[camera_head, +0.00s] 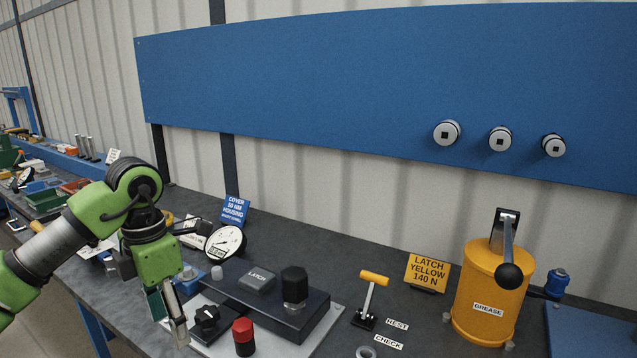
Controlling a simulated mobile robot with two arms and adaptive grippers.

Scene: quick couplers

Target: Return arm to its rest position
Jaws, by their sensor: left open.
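My green left arm comes in from the left. Its gripper (168,312) points down at the left end of the fixture plate (318,338). It is open, and I see nothing between its fingers. Beside it are a black knob (207,320) and a red-capped knob (243,337). I cannot tell whether a finger touches the plate. A dark block (318,312) on the plate carries a part marked LATCH (257,278) and a black cap (294,284). My right gripper is not in view.
A round dial gauge (226,243) and a blue COVER sign (235,209) stand behind the block. The rear bench strip (320,253) is clear.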

